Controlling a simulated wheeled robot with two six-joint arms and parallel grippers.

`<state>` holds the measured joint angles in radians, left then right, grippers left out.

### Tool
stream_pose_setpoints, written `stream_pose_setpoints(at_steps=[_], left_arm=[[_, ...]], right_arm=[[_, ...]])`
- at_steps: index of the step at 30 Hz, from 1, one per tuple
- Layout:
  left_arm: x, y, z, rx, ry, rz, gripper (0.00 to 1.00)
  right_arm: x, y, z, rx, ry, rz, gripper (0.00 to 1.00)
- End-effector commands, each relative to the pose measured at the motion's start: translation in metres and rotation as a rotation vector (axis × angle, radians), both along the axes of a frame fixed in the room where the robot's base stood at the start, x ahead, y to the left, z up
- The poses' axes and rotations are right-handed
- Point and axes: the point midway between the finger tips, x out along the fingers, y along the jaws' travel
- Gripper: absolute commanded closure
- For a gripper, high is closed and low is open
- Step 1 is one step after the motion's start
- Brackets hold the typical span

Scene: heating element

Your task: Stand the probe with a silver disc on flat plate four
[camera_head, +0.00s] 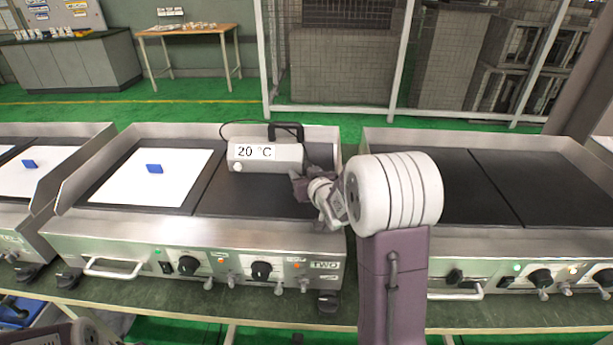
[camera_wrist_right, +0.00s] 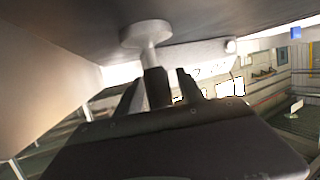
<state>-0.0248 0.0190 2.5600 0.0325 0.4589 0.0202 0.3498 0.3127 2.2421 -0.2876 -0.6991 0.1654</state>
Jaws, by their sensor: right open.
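My right gripper (camera_head: 300,186) reaches over the bare dark right-hand plate (camera_head: 235,203) of the griddle labelled TWO. The wrist view, which looks turned over, shows a pale silver disc (camera_wrist_right: 146,34) against the dark plate surface (camera_wrist_right: 70,22). The probe's stem (camera_wrist_right: 151,57) runs from the disc to a dark grip between my open fingers (camera_wrist_right: 160,82). The disc is hidden in the head view. A silver meter box (camera_head: 268,158) reading 20 °C, with a black handle, stands behind on the plate. I cannot tell a plate number. My left gripper is not in view.
A white sheet (camera_head: 120,182) with a blue tab (camera_head: 154,169) covers the griddle's left plate. Raised steel walls edge the plates. Another griddle (camera_head: 521,205) stands right, with bare dark plates. Knobs and a handle (camera_head: 112,270) line the front.

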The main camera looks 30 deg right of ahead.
Motion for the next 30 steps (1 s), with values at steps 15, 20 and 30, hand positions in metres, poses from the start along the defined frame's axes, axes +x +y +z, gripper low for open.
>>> stream_pose_setpoints(at_steps=[15,20,30], left_arm=[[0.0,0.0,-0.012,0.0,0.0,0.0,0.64],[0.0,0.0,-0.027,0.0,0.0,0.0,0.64],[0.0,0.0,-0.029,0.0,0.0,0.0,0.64]], right_arm=[[-0.094,0.016,0.026,0.002,-0.011,0.008,0.54],[-0.107,0.018,0.032,0.002,-0.005,0.008,0.54],[-0.113,0.018,0.038,0.0,0.0,0.0,0.54]])
